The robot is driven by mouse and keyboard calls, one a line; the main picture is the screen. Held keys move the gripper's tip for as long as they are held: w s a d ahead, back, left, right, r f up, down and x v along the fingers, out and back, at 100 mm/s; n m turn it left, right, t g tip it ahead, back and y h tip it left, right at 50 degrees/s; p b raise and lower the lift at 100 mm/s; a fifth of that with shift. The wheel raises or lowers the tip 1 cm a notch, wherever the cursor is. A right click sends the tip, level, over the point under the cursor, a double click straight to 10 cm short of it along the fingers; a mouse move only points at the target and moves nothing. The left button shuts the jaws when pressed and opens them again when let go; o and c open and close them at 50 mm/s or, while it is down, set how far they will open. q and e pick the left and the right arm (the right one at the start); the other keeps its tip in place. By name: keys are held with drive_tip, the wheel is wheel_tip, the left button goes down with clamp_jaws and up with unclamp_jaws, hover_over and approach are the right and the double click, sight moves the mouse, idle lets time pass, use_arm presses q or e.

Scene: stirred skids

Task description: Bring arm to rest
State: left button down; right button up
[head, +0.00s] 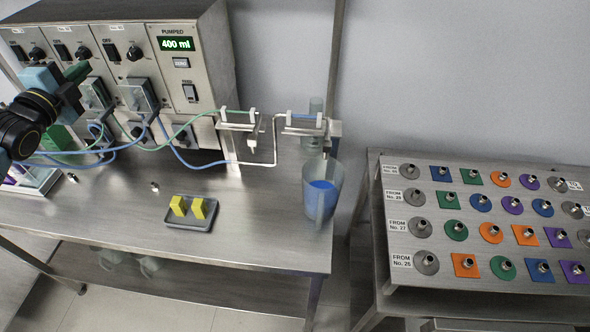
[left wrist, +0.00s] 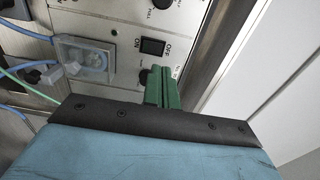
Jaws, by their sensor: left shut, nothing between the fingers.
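My left gripper (head: 77,71) comes in from the left in the head view, in front of the left part of the steel pump cabinet (head: 214,50). Its green fingers are shut with nothing between them. In the left wrist view the green fingers (left wrist: 161,88) point at the cabinet's front panel, beside a black rocker switch (left wrist: 152,46) and a dark knob partly hidden behind them. I cannot tell whether the fingertips touch the panel. My right gripper does not show in either view.
A display (head: 175,44) reads 400 ml. A clear beaker with blue liquid (head: 321,194) stands at the steel table's right end. A grey tray (head: 190,222) holds two yellow blocks. Tubes run from cabinet to spouts. A panel of coloured fittings (head: 480,285) stands at right.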

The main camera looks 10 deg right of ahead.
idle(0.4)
use_arm(q)
drive_tip(key=s+d+f+n+g, duration=0.3)
drive_tip(key=s+d+f+n, duration=0.1)
drive_tip(key=s+d+f, duration=0.5)
drive_tip(key=s+d+f+n+g, duration=0.35)
drive_tip(key=s+d+f, duration=0.35)
drive_tip(key=f, duration=0.5)
drive_tip(key=s+a+f+n+g+y, duration=0.1)
drive_tip(key=s+f+n+g, duration=0.2)
drive_tip(key=s, duration=0.6)
drive_tip(key=s+f+n+g+y, duration=0.1)
drive_tip(key=s+n+g+y, duration=0.1)
drive_tip(key=s+n, duration=0.5)
drive_tip(key=s+a+f+n+g+y, duration=0.1)
drive_tip(key=s+n+g, duration=0.15)
drive_tip(key=s, duration=0.85)
wheel_tip(320, 180, down, 27)
drive_tip(key=m+g+b, duration=0.1)
drive_tip(key=b, duration=0.4)
drive_tip(key=s+a+f+b, duration=0.1)
drive_tip(key=s+f+b, duration=0.1)
drive_tip(key=s+f, duration=0.7)
drive_tip(key=s+a+f+g+b, duration=0.1)
drive_tip(key=s+f+b, duration=0.1)
drive_tip(key=s+f, duration=0.7)
wheel_tip(320, 180, down, 4)
drive_tip(key=shift+a+f+m, duration=0.25)
drive_tip(key=shift+a+m, duration=0.05)
drive_tip(key=shift+a, duration=0.05)
